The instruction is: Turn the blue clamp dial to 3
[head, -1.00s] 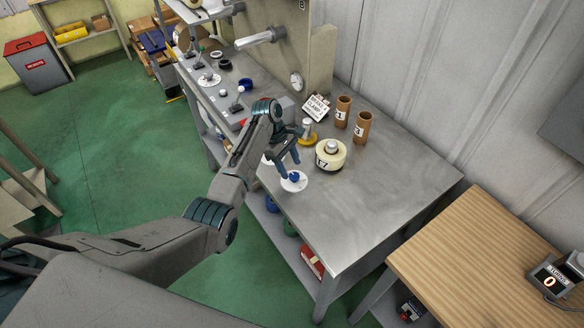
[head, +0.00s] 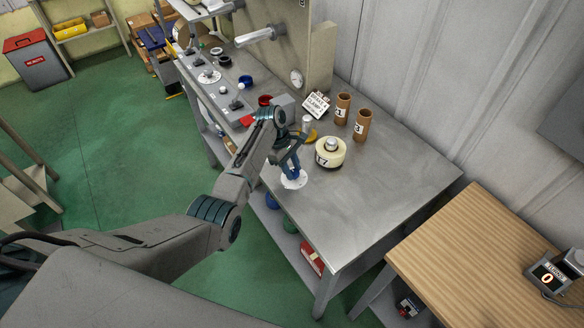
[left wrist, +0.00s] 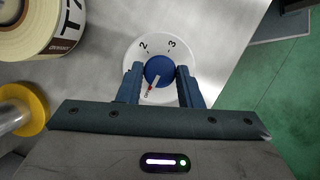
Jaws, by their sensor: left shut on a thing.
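The blue clamp dial (left wrist: 159,71) sits on a round white plate (left wrist: 187,50) near the bench's front edge. The plate also shows in the head view (head: 294,182), where the gripper mostly hides the dial. The marks 2 and 3 show on the plate's far side in the wrist view. My right gripper is not in view.
A cream roll marked 17 (head: 331,153) stands right of the dial. A yellow-based post (head: 308,130) is behind the gripper. Two brown tubes (head: 342,108) (head: 361,125) and a sign (head: 316,103) stand farther back. The bench's right part is clear.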

